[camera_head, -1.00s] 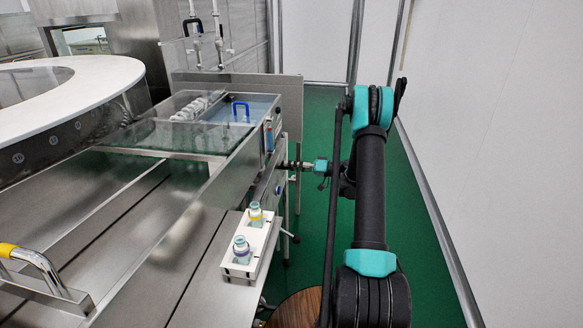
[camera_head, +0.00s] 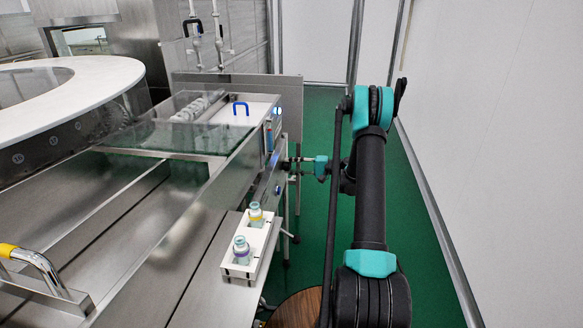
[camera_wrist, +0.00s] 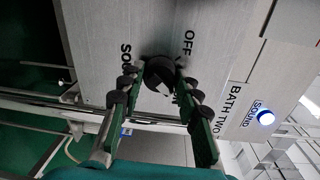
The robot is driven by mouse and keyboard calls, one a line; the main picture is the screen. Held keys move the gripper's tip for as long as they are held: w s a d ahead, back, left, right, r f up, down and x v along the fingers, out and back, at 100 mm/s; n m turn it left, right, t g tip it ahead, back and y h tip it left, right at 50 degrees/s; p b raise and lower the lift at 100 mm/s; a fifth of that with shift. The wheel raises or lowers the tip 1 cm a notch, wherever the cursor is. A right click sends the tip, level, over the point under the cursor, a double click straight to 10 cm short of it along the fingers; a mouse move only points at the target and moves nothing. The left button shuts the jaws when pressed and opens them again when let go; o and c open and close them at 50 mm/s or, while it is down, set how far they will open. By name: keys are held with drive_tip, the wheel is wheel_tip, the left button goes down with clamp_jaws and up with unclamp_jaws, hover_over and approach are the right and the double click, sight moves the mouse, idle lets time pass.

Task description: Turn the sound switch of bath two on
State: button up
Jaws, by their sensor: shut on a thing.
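The sound switch (camera_wrist: 160,70) is a round black knob on the grey panel of bath two, in the upper middle of the wrist view. The word OFF stands to its right and a partly hidden SOUND label to its left. My gripper (camera_wrist: 157,80) is shut on the knob, with a black-padded green finger on each side. A round lamp (camera_wrist: 266,117) labelled SOUND glows white-blue beside the BATH TWO lettering. In the head view my gripper (camera_head: 293,168) reaches the side panel of the machine from the right; the knob is too small to tell there.
The steel washer bench (camera_head: 190,215) fills the left. A white rack (camera_head: 253,245) with two capped bottles stands on its near ledge. Green floor is free beyond my arm, up to the white wall at right.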

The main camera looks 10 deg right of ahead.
drive_tip(key=shift+d+m, duration=0.1)
drive_tip(key=shift+m, duration=0.4)
drive_tip(key=o, duration=1.2)
drive_tip(key=shift+c, duration=0.2)
drive_tip(key=v, duration=1.2)
